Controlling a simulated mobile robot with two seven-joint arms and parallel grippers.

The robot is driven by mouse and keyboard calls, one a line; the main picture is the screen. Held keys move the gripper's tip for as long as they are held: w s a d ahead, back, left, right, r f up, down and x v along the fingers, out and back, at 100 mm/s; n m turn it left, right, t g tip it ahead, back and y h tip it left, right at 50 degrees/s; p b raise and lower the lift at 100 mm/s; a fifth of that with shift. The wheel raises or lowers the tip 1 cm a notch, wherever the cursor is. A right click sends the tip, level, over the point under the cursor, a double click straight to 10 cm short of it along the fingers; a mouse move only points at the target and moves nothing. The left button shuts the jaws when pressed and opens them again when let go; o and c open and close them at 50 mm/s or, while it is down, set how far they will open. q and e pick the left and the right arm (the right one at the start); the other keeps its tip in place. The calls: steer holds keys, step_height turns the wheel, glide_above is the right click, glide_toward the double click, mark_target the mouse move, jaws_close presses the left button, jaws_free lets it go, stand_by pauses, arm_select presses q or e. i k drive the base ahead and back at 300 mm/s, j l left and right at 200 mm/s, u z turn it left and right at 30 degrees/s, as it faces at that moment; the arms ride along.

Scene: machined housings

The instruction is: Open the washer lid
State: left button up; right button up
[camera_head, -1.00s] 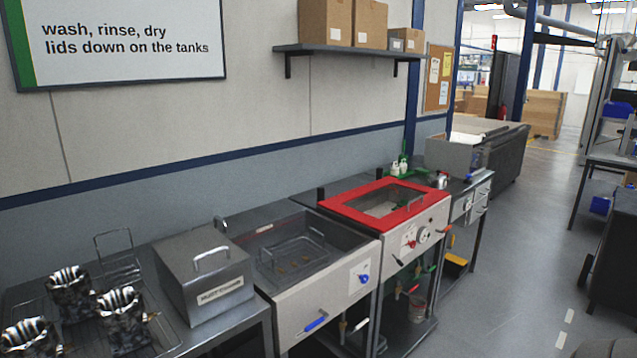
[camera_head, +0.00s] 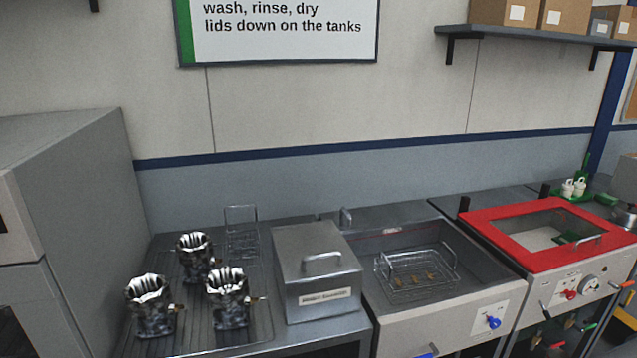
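The washer appears to be the tank unit with the red-framed lid (camera_head: 490,222) at the right. That lid lies flat and closed on top, with a clear window in its middle and a handle (camera_head: 588,241) near its front edge. Below the lid, the washer's front panel (camera_head: 543,291) carries a red knob and a dial. To its left is an open tank (camera_head: 378,242) with a wire basket (camera_head: 420,268) inside holding small brass-coloured parts. Neither of my grippers shows in the view.
A lidded metal box (camera_head: 316,268) stands left of the open tank. A large grey cabinet (camera_head: 75,190) closes off the left side. A shelf (camera_head: 530,36) with boxes hangs at upper right.

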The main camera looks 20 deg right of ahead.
mark_target(615, 238)
steer(key=i+l, duration=0.1)
steer(key=l, duration=0.45)
steer(key=i+l, duration=0.1)
steer(key=l, duration=0.45)
steer(key=l+u, duration=0.1)
steer(key=l, duration=3.15)
